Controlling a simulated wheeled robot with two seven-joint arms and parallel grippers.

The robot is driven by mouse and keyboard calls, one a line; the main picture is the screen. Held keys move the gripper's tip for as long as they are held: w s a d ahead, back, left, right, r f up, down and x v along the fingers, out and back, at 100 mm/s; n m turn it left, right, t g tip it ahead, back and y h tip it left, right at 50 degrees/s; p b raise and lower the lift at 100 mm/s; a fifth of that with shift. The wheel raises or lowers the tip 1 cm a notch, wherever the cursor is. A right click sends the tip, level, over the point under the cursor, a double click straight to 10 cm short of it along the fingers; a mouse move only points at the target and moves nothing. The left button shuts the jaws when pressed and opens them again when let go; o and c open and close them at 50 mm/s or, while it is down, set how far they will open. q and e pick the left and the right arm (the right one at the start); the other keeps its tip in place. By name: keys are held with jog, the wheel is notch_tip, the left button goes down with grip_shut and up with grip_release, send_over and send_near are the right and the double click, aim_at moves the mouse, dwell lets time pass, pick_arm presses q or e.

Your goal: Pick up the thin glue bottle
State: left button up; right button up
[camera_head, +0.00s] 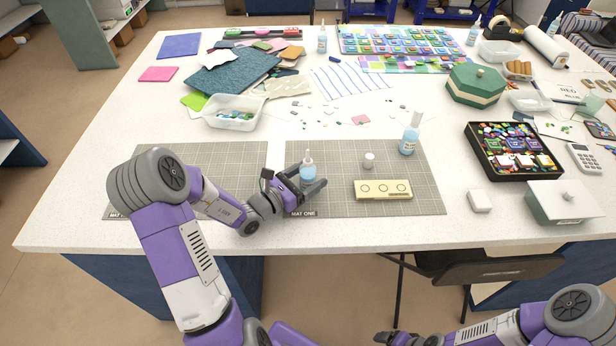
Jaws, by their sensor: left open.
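A small clear glue bottle (308,168) with pale blue contents and a thin tip stands upright on the grey cutting mat (340,160). My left gripper (311,179) is open at this bottle, low over the mat. Its fingers appear to lie on either side of the bottle; I cannot tell whether they touch it. A larger bottle (409,135) with blue liquid stands at the mat's right side. My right gripper (398,339) shows only partly at the bottom edge, below the table front; its jaws are unclear.
A black tray of coloured pieces (470,148) is farther right. A clear tub (233,112) stands behind left. The left mat (190,155) has bare room.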

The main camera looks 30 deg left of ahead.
aim_at(308, 151)
pick_arm(q)
jog(key=c, duration=1.3)
jog(key=shift+o, duration=0.2)
jog(key=shift+r, duration=0.15)
notch_tip(308, 151, up, 10)
jog(key=p, duration=0.3)
jog(key=o, duration=0.6)
